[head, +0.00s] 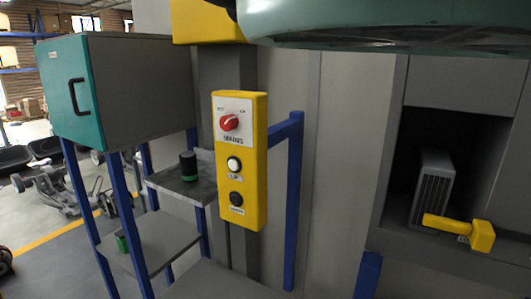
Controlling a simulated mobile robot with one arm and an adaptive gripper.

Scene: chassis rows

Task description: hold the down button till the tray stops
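A yellow control box (260,165) hangs upright on a grey post in the middle of the head view. It carries a red rotary knob (229,123) labelled MAINS. Below the knob is a white button (234,164) labelled UP. The black down button (236,198) sits lowest, over a small label too blurred to read surely. A grey tray (170,184) is left of the box, with a black cylinder with a green band (188,170) standing on it. My gripper is not in view, and nothing is seen touching the buttons.
A grey cabinet with a teal door (72,92) stands on blue legs at left, above a lower shelf (160,240) with a green object. A blue bar (294,200) is right of the box. A recess at right holds a finned grey unit (433,180) and a yellow handle (460,230).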

